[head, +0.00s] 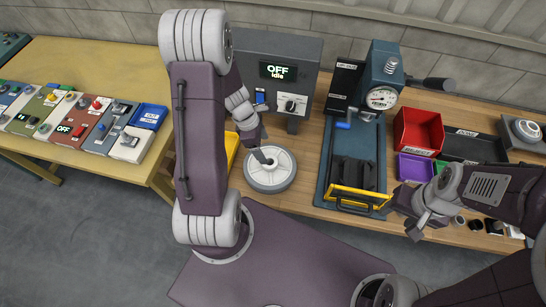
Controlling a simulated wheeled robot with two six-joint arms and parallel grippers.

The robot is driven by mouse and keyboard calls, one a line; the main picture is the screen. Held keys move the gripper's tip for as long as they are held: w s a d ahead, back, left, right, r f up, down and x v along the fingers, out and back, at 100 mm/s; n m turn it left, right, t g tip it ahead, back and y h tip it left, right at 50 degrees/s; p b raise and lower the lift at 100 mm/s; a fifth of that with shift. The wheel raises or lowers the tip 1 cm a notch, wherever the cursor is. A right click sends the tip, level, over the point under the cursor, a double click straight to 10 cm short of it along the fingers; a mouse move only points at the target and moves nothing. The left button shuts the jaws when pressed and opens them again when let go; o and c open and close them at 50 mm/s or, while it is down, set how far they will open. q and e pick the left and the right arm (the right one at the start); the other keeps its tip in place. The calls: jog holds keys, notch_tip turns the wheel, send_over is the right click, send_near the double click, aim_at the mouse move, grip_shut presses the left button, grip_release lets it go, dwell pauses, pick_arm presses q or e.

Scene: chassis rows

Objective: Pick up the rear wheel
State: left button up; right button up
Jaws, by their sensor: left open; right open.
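No part in view is clearly labelled as the rear wheel. Several small dark and pale round parts (475,225) lie at the bench's front right, partly behind my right arm; they are too small to tell apart. My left gripper (261,154) is open, pointing down over a round grey disc with a pale top (270,178). I cannot tell whether it touches the disc. My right gripper (407,213) is open and empty, between the press's yellow guard and the small round parts.
A blue press with a gauge (382,98) stands mid-bench, with a yellow guard (358,191) in front. A control box (278,70) reads "OFF Idle". Red (418,131) and purple (414,168) bins and a black tray (470,146) stand right. A second table (100,62) holds coloured panels.

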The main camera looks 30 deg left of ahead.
aim_at(269, 160)
pick_arm(q)
jog(key=b+x, duration=0.1)
jog(key=x, duration=0.2)
jog(key=shift+s+f, duration=0.15)
jog(key=shift+f, duration=0.1)
jog(key=b+x, duration=0.1)
jog(key=x, duration=0.2)
jog(key=b+x, duration=0.1)
jog(key=shift+s+f+b, duration=0.3)
jog(key=shift+s+f, duration=0.05)
jog(key=shift+f, duration=0.1)
jog(key=shift+w+f, duration=0.35)
jog(key=shift+f, duration=0.05)
jog(key=shift+s+r, duration=0.1)
jog(key=c, duration=0.6)
grip_shut()
pick_arm(e)
jog(key=f, duration=0.3)
jog(key=shift+s+f, duration=0.15)
jog(key=shift+s, duration=0.05)
